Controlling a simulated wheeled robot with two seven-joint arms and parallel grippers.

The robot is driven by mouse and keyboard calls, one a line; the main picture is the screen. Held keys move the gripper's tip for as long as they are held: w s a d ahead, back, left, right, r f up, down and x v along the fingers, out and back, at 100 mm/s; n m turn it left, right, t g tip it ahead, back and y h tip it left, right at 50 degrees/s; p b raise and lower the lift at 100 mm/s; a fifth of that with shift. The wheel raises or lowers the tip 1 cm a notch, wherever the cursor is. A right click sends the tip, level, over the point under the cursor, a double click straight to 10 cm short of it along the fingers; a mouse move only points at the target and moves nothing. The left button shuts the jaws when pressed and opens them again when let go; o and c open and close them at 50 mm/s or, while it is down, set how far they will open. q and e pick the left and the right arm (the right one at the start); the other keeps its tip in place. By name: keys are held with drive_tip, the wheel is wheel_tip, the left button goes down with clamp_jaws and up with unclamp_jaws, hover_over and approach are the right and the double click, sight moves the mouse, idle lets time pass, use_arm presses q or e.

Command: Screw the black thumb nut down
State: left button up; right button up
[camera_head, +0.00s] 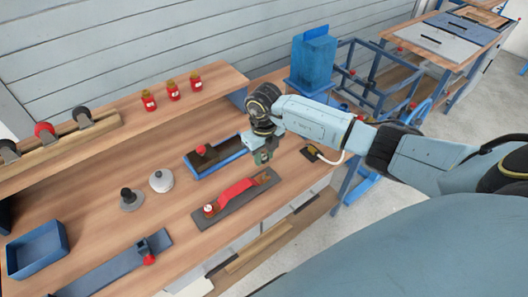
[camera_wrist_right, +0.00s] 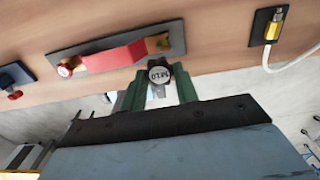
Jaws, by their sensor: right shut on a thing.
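My right gripper (camera_head: 262,158) hangs over the bench near the right end of a dark grey plate (camera_head: 228,208). In the wrist view its green fingers (camera_wrist_right: 157,92) are shut on a round black thumb nut (camera_wrist_right: 158,75) with a light, lettered face. The plate (camera_wrist_right: 98,62) carries a raised red strap (camera_wrist_right: 112,57). A red knob with a white top (camera_wrist_right: 66,70) is at the strap's left end. A small brass-coloured part (camera_wrist_right: 163,43) is at its right end. The nut appears apart from this part; its height above the plate is unclear. My left gripper is not in view.
A blue tray (camera_head: 228,163) lies behind the plate. A yellow connector with a white cable (camera_wrist_right: 272,30) is to the right. A white dome (camera_head: 161,180), a dark dome (camera_head: 131,199) and an empty blue bin (camera_head: 38,250) are left. Red bottles (camera_head: 172,90) stand on the shelf.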

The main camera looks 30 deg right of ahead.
drive_tip(key=shift+f, duration=0.35)
drive_tip(key=b, duration=0.4)
hover_over(264, 176)
drive_tip(key=shift+f, duration=2.25)
drive_tip(key=shift+f, duration=0.1)
drive_tip(key=shift+f+b, duration=0.55)
drive_tip(key=shift+f, duration=0.05)
drive_tip(key=shift+f+b, duration=0.55)
drive_tip(key=shift+f, duration=0.25)
idle(0.4)
